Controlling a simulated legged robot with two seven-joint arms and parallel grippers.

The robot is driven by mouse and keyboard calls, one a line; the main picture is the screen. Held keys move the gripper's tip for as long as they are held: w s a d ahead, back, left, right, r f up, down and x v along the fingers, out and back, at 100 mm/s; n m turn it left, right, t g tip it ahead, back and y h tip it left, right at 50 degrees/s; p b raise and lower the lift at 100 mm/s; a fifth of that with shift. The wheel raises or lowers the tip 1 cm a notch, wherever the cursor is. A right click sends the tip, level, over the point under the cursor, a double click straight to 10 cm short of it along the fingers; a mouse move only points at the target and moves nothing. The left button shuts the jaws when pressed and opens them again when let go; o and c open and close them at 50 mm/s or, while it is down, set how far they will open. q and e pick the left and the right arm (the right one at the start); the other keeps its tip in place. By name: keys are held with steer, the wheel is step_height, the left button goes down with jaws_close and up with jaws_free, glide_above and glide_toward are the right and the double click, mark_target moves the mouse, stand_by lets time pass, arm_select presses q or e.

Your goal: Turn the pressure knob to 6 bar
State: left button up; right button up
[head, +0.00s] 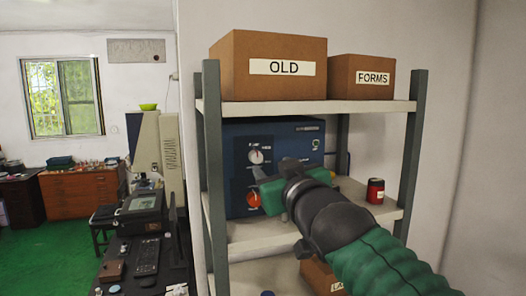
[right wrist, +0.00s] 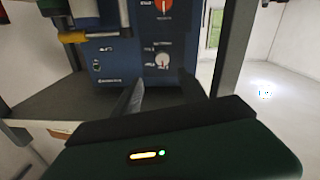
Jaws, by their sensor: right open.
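A blue machine (head: 232,137) stands on the middle shelf. Its front carries a pale grey knob (head: 256,157) with small white markings around it, and a red-orange knob (head: 254,199) below. The labels and the pale knob's setting are too small to read. My right gripper (head: 263,180) is open and empty in front of the panel, covering part of it. The right wrist view is inverted: the pale knob (right wrist: 162,60) shows beyond the two spread fingers (right wrist: 160,88), apart from them, and the red knob (right wrist: 164,4) is at the top edge. My left gripper is not in view.
Shelf posts (head: 213,170) stand close on both sides. A box marked OLD (head: 250,85) and a box marked FORMS (head: 350,78) sit on the top shelf (head: 300,110). A red and black can (head: 375,191) stands right of the machine. A dark desk is at left.

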mark_target(255, 159)
steer(key=p+x, duration=0.1)
steer(key=x, duration=0.6)
steer(key=f+p+x, duration=0.1)
steer(key=x, duration=0.2)
steer(key=shift+w+a+p, duration=0.3)
steer(key=shift+a, duration=0.2)
steer(key=shift+w+a, duration=0.2)
steer(key=shift+s+r, duration=0.15)
steer(key=shift+s, duration=0.1)
steer(key=shift+s+d+r, duration=0.15)
steer(key=shift+s+d, duration=0.15)
steer(key=shift+s, duration=0.25)
steer(key=shift+d, duration=0.15)
steer(key=shift+c, duration=0.8)
steer(key=shift+w+d, duration=0.2)
steer(key=shift+w, duration=0.25)
steer(key=c, duration=0.5)
steer(key=shift+a, duration=0.1)
steer(key=shift+c, duration=1.1)
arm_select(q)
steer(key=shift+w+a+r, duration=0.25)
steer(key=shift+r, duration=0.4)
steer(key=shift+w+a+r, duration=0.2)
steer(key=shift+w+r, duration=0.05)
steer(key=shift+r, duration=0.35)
arm_select(e)
steer(key=shift+s+a, duration=0.1)
steer(key=shift+a, duration=0.15)
jaws_close()
